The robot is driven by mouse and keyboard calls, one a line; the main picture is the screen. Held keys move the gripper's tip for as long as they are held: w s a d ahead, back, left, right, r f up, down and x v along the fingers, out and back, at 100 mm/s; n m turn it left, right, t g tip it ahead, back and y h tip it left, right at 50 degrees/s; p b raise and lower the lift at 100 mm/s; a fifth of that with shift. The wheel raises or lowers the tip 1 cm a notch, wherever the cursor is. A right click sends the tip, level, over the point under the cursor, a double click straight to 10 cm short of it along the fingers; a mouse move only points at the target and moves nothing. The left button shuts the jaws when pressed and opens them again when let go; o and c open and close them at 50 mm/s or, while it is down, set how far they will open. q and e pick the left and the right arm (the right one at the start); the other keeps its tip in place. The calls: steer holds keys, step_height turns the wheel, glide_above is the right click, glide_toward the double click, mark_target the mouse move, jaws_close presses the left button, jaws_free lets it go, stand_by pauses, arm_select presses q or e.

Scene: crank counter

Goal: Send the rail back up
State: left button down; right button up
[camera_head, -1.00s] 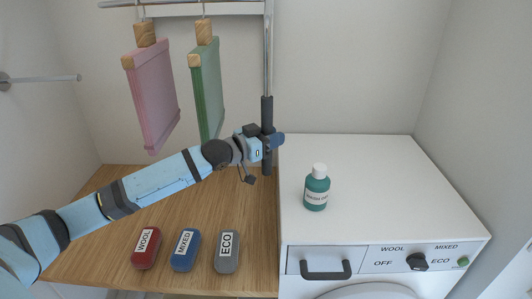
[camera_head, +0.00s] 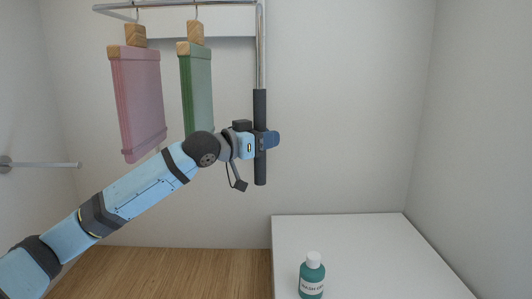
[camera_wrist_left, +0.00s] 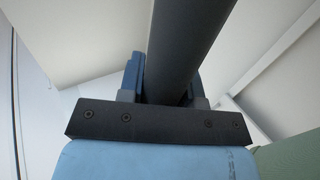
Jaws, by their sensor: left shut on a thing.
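The rail (camera_head: 180,4) is a metal bar at the top of the head view, with a pink cloth (camera_head: 140,100) and a green cloth (camera_head: 197,92) hanging from it on wooden clips. A metal rod runs down from its right end to a dark upright handle (camera_head: 260,108). My left gripper (camera_head: 267,141) is shut around the middle of this handle. In the left wrist view the dark handle (camera_wrist_left: 185,45) passes between the blue fingers. My right gripper is in neither view.
A white machine top (camera_head: 350,240) lies below to the right, with a teal bottle (camera_head: 312,280) standing on it. A wooden counter (camera_head: 170,268) is at the lower left. A wall bar (camera_head: 45,165) sticks out at the far left. The wall right of the handle is clear.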

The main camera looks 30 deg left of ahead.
arm_select(q)
steer(key=shift+a+r, duration=0.2)
steer(key=shift+r, duration=0.3)
steer(key=c, duration=0.9)
jaws_free()
steer(key=shift+o, duration=0.5)
steer(key=shift+d+f, duration=0.15)
steer(key=shift+f, duration=0.05)
steer(key=b+v, duration=0.7)
steer(key=v, duration=0.6)
steer(key=shift+s, duration=0.35)
steer(key=shift+r, duration=0.1)
